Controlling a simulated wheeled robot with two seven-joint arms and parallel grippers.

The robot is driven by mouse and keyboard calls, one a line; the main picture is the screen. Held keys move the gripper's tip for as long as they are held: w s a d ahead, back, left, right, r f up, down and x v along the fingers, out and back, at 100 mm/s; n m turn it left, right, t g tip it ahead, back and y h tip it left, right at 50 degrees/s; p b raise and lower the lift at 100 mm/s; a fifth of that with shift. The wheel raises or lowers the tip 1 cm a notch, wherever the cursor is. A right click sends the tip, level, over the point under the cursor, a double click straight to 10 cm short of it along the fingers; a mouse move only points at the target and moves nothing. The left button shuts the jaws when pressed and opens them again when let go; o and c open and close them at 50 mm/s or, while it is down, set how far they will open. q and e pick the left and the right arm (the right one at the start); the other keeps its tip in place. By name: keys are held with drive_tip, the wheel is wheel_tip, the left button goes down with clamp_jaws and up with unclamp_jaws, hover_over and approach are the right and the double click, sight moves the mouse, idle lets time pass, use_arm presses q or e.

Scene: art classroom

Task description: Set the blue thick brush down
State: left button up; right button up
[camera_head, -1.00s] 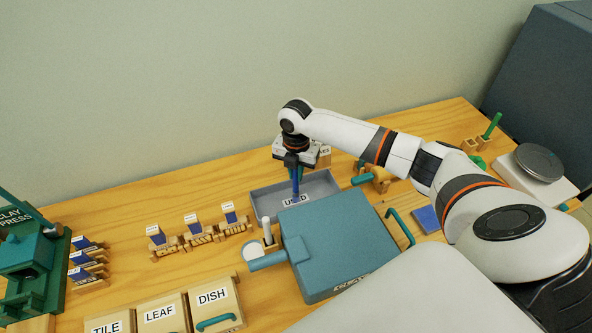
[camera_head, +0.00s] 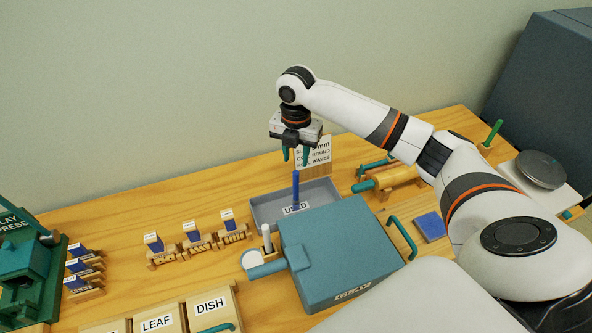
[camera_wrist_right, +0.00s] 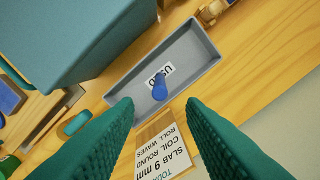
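The blue thick brush (camera_head: 296,189) stands upright in the grey tray labelled USED (camera_head: 262,213), near the label. In the right wrist view the brush (camera_wrist_right: 159,88) is seen from above inside the tray (camera_wrist_right: 196,45), beyond the fingertips. My right gripper (camera_head: 295,156) is open and empty above the brush, with its green fingers apart from it. The open fingers also show in the right wrist view (camera_wrist_right: 160,106). My left gripper is not in view.
A teal box (camera_head: 340,250) stands right in front of the tray. A sign card (camera_head: 317,151) stands behind it. Blue-topped stamps (camera_head: 192,232) stand to the left, and a wooden roller (camera_head: 395,176) lies to the right.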

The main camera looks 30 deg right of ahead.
drive_tip(key=shift+r, duration=1.5)
